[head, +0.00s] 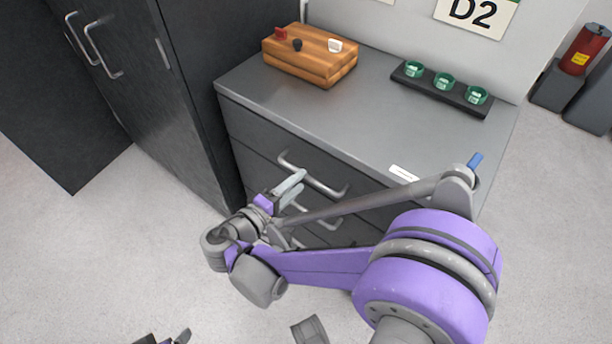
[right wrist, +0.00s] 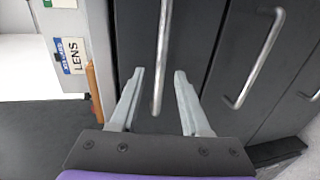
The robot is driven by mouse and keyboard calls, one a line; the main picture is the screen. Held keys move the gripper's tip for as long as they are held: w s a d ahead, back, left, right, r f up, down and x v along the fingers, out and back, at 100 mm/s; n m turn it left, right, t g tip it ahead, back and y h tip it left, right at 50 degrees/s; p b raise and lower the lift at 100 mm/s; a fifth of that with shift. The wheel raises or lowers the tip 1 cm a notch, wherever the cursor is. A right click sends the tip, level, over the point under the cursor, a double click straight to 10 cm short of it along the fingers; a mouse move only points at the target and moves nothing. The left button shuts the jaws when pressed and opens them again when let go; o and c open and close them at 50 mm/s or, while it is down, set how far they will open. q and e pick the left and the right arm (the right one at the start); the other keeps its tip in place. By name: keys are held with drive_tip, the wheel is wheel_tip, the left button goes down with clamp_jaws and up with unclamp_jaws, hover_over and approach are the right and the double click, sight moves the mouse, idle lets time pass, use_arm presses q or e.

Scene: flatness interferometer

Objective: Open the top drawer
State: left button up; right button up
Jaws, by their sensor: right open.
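The grey drawer cabinet (head: 262,143) stands in the middle of the head view, with its drawers closed. The top drawer's bar handle (head: 325,186) is pale metal. My right gripper (head: 294,187) is open and empty in front of the top drawer, close to the handle's left part. In the right wrist view the two fingertips (right wrist: 159,73) lie on either side of a bar handle (right wrist: 162,45), which appears to be the top one. I see no contact, and how deep the bar lies between the fingers is unclear. A small part of what seems my left gripper (head: 168,338) shows at the bottom edge.
On the cabinet top are a wooden block (head: 310,65) with small pieces and a black tray (head: 445,88) with green round items. A dark tall cabinet (head: 165,90) stands at the left.

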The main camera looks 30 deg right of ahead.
drive_tip(key=shift+x, duration=2.1)
clamp_jaws()
